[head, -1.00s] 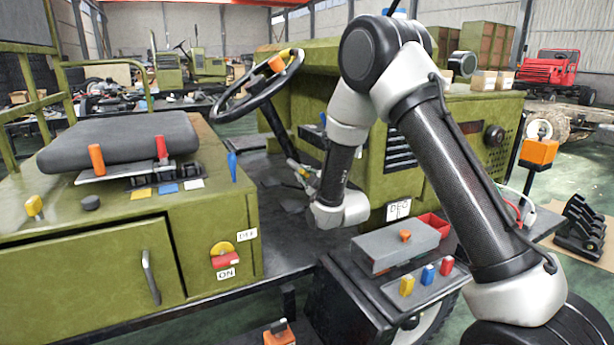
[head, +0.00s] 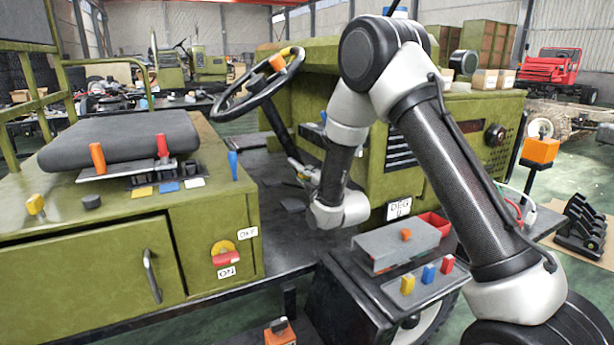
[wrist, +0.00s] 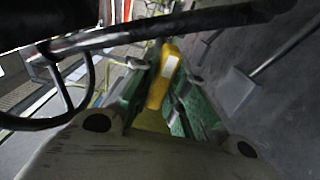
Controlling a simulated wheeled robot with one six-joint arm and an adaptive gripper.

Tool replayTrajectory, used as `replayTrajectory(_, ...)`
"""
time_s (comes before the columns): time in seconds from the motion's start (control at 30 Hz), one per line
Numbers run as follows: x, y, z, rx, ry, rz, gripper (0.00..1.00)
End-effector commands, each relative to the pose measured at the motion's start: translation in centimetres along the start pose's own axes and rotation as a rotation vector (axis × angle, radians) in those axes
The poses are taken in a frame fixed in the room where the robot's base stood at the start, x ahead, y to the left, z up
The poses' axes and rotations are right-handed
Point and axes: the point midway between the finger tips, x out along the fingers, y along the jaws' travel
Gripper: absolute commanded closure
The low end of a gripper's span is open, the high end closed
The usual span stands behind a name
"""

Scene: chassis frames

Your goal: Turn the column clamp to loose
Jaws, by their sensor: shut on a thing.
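The column clamp shows in the wrist view as a yellow lever (wrist: 164,76) with a pale patch on it. It lies between the green-lined fingers of my gripper (wrist: 152,95), which is shut on it. The lower end of the lever runs down between the finger bases. In the head view my gripper (head: 302,170) is beside the steering column (head: 282,130), below the steering wheel (head: 262,85). The clamp itself is too small and too hidden by my gripper to make out there. I cannot read whether the clamp is at tight or loose.
The steering wheel rim (wrist: 160,27) and column pass close above my gripper in the wrist view. The green hood (head: 375,160) stands to the right and the seat (head: 120,142) to the left. Pedals (head: 290,205) are on the dark floor below.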

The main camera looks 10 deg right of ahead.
Motion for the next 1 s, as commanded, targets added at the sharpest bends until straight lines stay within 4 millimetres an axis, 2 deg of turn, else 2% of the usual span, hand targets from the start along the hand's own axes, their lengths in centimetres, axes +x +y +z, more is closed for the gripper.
replayTrajectory(0.53,-0.07,-0.21,-0.06,-0.022,0.001,-0.005,1.0)
replayTrajectory(0.57,-0.07,-0.21,-0.06,-0.022,0.001,-0.005,0.79)
replayTrajectory(0.63,-0.06,-0.19,-0.05,-0.022,0.001,-0.004,0.66)
replayTrajectory(1.0,-0.35,-0.1,-0.02,-0.021,0.0,-0.002,0.64)
